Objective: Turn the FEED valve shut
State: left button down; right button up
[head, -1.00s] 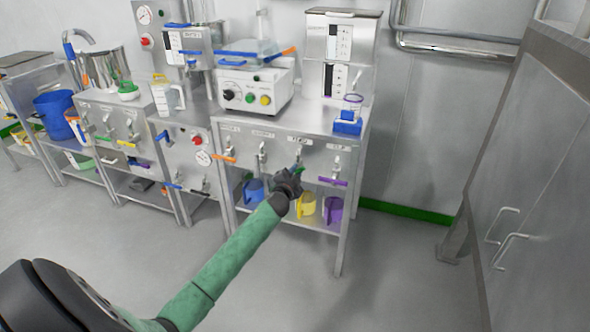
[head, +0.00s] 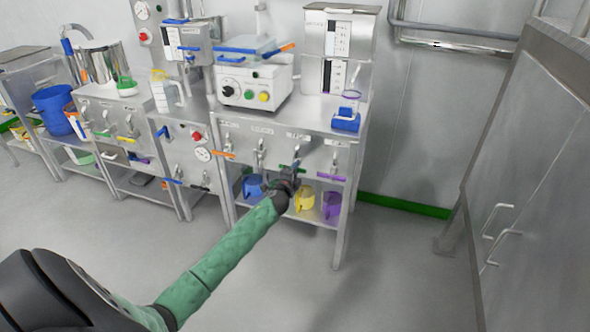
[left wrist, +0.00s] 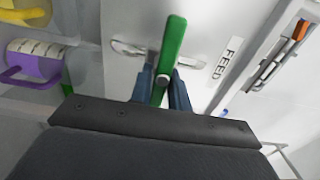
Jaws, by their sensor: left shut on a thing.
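The FEED valve's green lever handle (left wrist: 172,48) is in the left wrist view, beside a white label reading FEED (left wrist: 226,62). In the head view the green handle (head: 283,166) shows on the front panel of the right-hand bench, looking roughly level. My left gripper (left wrist: 163,84) is shut on the green handle, one finger on each side of it; it also shows in the head view (head: 290,174), where it hides part of the valve. My right gripper is in neither view.
A purple-handled valve (head: 331,177) is just right of the green one, and an orange-handled valve (head: 225,155) is to the left. A yellow jug (head: 304,201) and a purple jug (head: 332,205) stand on the shelf below. The floor in front is clear.

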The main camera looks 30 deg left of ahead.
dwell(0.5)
pick_arm(q)
jog(key=c, duration=1.3)
grip_release()
jog(key=shift+c, duration=0.2)
jog(key=v, duration=0.7)
jog(key=shift+s+d, duration=0.15)
jog(key=shift+s, duration=0.2)
